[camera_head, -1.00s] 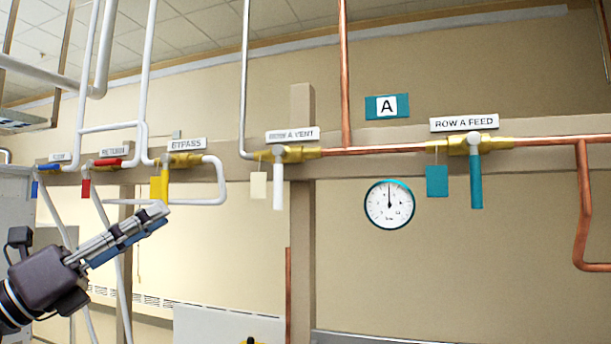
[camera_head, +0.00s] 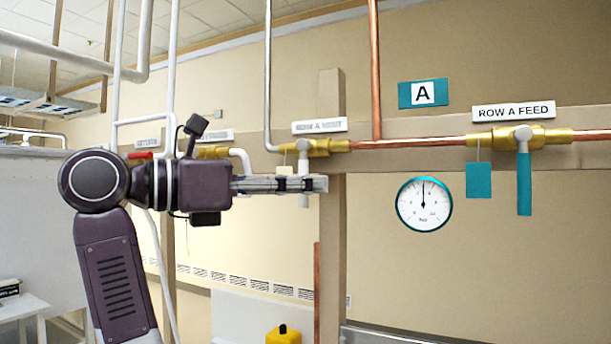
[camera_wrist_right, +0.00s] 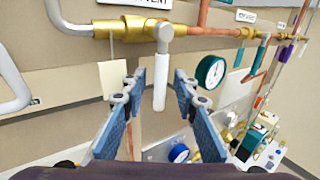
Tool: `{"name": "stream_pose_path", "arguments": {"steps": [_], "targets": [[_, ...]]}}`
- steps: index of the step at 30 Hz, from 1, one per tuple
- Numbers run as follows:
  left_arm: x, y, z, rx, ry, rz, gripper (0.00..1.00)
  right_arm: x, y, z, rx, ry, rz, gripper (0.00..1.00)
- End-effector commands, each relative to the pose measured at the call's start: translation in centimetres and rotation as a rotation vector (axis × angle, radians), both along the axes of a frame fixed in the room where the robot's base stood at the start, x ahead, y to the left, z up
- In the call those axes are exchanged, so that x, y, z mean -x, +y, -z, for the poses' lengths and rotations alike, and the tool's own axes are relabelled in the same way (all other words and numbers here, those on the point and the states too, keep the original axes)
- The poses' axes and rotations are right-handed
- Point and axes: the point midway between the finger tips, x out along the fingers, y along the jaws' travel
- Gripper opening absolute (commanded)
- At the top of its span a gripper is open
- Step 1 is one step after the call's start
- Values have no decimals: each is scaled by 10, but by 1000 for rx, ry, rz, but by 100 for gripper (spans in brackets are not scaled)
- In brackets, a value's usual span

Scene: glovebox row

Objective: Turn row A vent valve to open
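The row A vent valve (camera_head: 322,146) is a brass body on the copper pipe, under a white label, with a white lever handle (camera_head: 303,172) hanging straight down. My right gripper (camera_head: 322,184) reaches in from the left, and its fingers cross in front of the handle in the head view. In the right wrist view the white handle (camera_wrist_right: 160,85) hangs between the two spread blue-padded fingers of my right gripper (camera_wrist_right: 157,92), with gaps visible on both sides. The gripper is open and empty. My left gripper is not in view.
The row A feed valve (camera_head: 505,138) with a teal handle is to the right. A round gauge (camera_head: 424,204) hangs below the pipe. A pale tag (camera_wrist_right: 113,76) hangs beside the vent handle, partly behind a finger.

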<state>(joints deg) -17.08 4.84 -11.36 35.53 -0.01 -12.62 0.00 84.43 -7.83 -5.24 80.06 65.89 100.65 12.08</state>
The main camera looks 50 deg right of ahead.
Motion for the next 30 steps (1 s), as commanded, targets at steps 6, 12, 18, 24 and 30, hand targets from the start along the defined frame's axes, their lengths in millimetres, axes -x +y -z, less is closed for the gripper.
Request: {"name": "stream_pose_path", "arguments": {"steps": [6,12,18,24,30], "targets": [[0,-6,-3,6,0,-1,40,2,-7,0,2,1,1,27],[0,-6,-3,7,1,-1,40,2,-7,0,2,1,1,24],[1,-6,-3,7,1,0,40,2,-7,0,2,1,0,2],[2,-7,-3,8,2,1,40,2,-7,0,2,1,0,0],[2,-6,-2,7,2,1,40,2,-7,0,3,2,0,0]]}}
